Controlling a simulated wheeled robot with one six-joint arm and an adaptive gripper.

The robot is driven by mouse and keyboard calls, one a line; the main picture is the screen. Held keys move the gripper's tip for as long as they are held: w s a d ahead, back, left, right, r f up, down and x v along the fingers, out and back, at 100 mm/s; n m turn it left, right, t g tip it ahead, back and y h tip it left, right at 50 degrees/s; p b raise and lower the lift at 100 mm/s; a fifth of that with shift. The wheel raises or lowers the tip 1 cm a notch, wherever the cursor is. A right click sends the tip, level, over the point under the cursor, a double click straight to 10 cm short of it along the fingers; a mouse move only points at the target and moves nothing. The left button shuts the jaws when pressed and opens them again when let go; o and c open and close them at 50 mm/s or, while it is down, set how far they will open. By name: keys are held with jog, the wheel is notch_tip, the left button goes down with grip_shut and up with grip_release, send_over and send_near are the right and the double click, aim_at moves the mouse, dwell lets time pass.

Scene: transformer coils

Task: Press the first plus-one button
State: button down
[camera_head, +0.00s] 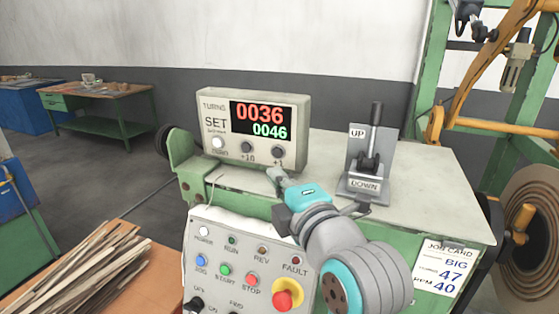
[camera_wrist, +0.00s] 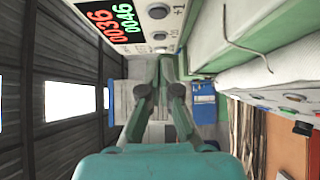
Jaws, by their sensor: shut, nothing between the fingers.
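The turns counter box (camera_head: 205,101) stands on the green machine's top. Its display (camera_head: 262,120) reads 0036 in red and 0046 in green. Below the display are a white button (camera_head: 218,142), a dark +10 button (camera_head: 246,147) and a dark +1 button (camera_head: 278,152). The +1 button also shows at the top of the wrist view (camera_wrist: 158,11). My gripper (camera_head: 277,174) is shut and empty, its tip just below the +1 button in the head view. My gripper's fingers also show in the wrist view (camera_wrist: 167,70). I see no clear contact with the button.
An UP/DOWN lever (camera_head: 370,150) stands right of the counter box. The control panel (camera_head: 215,258) with a red emergency knob (camera_head: 287,293) is below my arm. Wood strips (camera_head: 75,270) lie at lower left.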

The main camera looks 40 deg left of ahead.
aim_at(279, 153)
jog(key=w+a, duration=0.2)
jog(key=w, duration=0.1)
jog(key=w+a, duration=0.1)
jog(key=shift+w+a, duration=0.25)
jog(key=shift+w, duration=0.15)
jog(key=shift+w+a, duration=0.1)
jog(key=shift+w, duration=0.3)
jog(key=shift+w, duration=0.3)
jog(key=shift+w+r, duration=0.15)
jog(key=shift+w, duration=0.4)
jog(key=shift+s, duration=0.15)
